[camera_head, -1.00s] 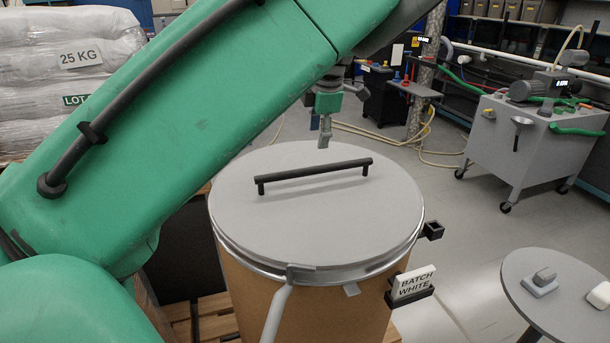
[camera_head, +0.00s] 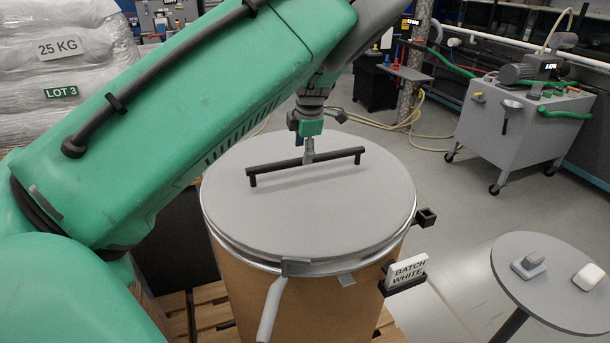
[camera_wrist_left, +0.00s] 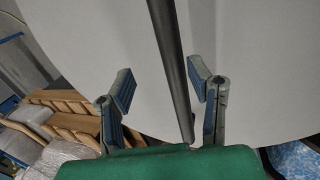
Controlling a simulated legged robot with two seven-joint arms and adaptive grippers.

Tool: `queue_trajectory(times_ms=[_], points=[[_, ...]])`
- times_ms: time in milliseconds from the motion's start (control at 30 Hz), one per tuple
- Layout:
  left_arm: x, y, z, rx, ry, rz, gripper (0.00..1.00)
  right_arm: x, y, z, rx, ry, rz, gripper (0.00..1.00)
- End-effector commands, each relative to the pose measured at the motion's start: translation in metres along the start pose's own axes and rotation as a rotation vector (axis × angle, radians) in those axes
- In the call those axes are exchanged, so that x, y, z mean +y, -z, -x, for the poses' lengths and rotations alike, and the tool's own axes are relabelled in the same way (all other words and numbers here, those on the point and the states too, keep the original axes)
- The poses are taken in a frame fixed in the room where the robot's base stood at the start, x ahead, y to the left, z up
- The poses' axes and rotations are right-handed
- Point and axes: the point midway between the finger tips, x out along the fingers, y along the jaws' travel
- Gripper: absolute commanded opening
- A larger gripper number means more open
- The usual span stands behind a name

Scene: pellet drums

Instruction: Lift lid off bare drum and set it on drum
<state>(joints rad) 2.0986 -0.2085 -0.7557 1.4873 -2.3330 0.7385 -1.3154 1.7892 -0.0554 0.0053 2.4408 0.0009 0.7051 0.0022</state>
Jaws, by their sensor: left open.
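A grey round lid (camera_head: 330,215) with a black bar handle (camera_head: 342,157) lies flat on a brown drum (camera_head: 335,310). A metal band runs around the drum's top rim, with a pale lever hanging at the front. My left gripper (camera_head: 307,152) is at the middle of the handle. In the left wrist view the handle (camera_wrist_left: 172,70) passes between the two open fingers (camera_wrist_left: 160,84), with gaps on both sides. The lid fills most of that view. My right gripper is not in view. No second drum is clearly visible.
A "BATCH WHITE" sign (camera_head: 407,270) sticks out from the drum's right side. A small round table (camera_head: 545,305) holds a grey and a white piece. Wrapped sacks (camera_head: 65,100) stand at the left. A grey wheeled cart (camera_head: 520,135) stands at the back right, with open floor before it.

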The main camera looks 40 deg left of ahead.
Motion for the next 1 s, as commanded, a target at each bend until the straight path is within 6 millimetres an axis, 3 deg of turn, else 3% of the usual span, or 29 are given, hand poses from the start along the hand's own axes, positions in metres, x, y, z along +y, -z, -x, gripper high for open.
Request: queue_trajectory(times_ms=[233, 500, 533, 667, 1000], points=[[-0.008, -0.007, -0.029, 0.004, -0.003, -0.002, 0.47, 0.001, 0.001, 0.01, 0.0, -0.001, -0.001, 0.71], [-0.004, -0.004, -0.037, 0.001, 0.0, -0.001, 0.47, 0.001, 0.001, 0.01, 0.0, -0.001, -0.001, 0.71], [-0.003, -0.003, -0.038, 0.0, 0.001, -0.001, 0.43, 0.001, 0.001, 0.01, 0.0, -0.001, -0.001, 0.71], [-0.002, -0.002, -0.04, 0.0, 0.003, 0.0, 0.0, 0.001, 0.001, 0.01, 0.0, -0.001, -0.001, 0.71], [-0.003, -0.004, -0.037, 0.003, -0.004, -0.003, 0.0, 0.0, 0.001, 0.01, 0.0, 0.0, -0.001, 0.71]])
